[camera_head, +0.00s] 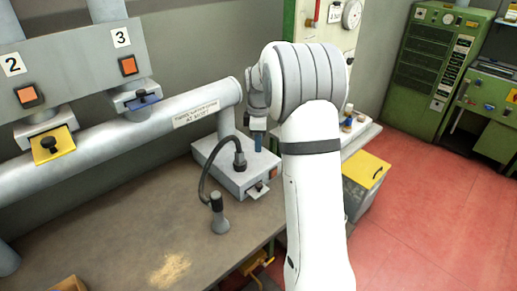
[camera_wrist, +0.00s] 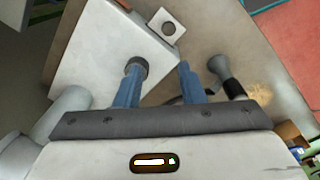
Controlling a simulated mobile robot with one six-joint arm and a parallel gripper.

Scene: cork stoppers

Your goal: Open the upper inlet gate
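Two sliding gates show under the numbered panel in the head view. One has a yellow plate with a dark knob (camera_head: 50,146) under number 2. The other has a blue handle (camera_head: 143,98) under number 3. I cannot tell which is the upper inlet gate; neither is clear in the wrist view. My gripper (camera_head: 258,139) is above the grey box, right of both gates and apart from them. In the wrist view my gripper (camera_wrist: 158,75) has its two blue fingers apart, with nothing visibly held between them.
A grey box (camera_head: 228,165) with a cable and a small protruding plate (camera_wrist: 167,26) lies below my gripper. A nozzle-like tool (camera_head: 219,215) stands on the brown table (camera_head: 120,235). A thick grey pipe (camera_head: 120,132) runs in front of the panel. A yellow-lidded bin (camera_head: 366,168) is at right.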

